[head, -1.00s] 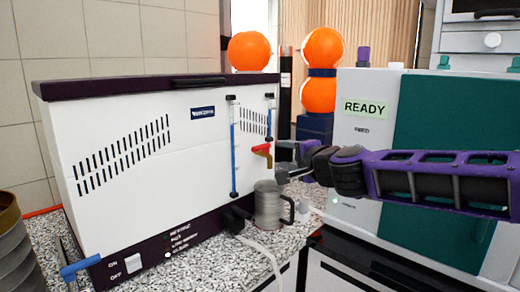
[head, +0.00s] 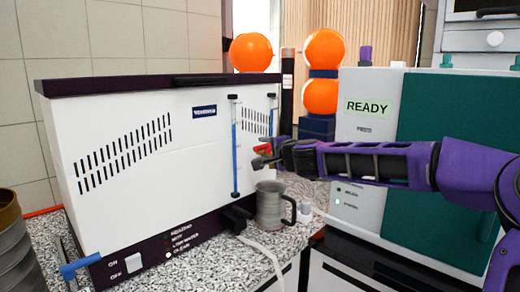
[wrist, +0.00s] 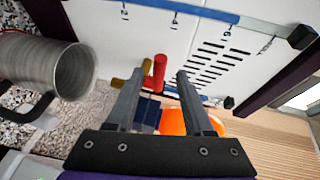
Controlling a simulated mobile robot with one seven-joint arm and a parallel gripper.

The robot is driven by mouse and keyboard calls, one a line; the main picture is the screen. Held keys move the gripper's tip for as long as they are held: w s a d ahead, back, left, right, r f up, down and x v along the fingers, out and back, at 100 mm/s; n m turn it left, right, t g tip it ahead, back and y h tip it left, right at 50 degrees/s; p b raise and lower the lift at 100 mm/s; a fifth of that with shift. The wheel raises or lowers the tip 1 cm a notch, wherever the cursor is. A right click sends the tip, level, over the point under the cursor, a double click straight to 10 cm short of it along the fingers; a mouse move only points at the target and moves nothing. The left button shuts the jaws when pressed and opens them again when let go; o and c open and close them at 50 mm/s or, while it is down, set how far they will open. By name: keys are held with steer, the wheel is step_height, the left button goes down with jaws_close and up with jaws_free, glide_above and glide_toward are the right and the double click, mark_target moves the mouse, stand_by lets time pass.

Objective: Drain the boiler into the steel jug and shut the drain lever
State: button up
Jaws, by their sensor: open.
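The boiler (head: 120,115) is a white box with a dark lid and a blue sight tube (head: 235,150) on its front. Its red drain lever (head: 263,149) sits on a brass tap (wrist: 118,83), right of the tube. The steel jug (head: 269,206) stands upright on the counter below the tap; it also shows at the left of the wrist view (wrist: 40,62). My gripper (head: 260,160) is open at the lever. In the wrist view the red lever (wrist: 159,72) shows between the spread fingers (wrist: 160,78); contact is unclear.
A teal-doored cabinet marked READY (head: 366,108) stands on the right, behind my arm. Orange spheres (head: 323,50) stand behind. A pale cable (head: 265,250) runs over the speckled counter in front of the jug. Stacked sieves (head: 12,240) are at the left edge.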

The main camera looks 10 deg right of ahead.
mark_target(261, 148)
steer(key=shift+x, duration=2.2)
jaws_close()
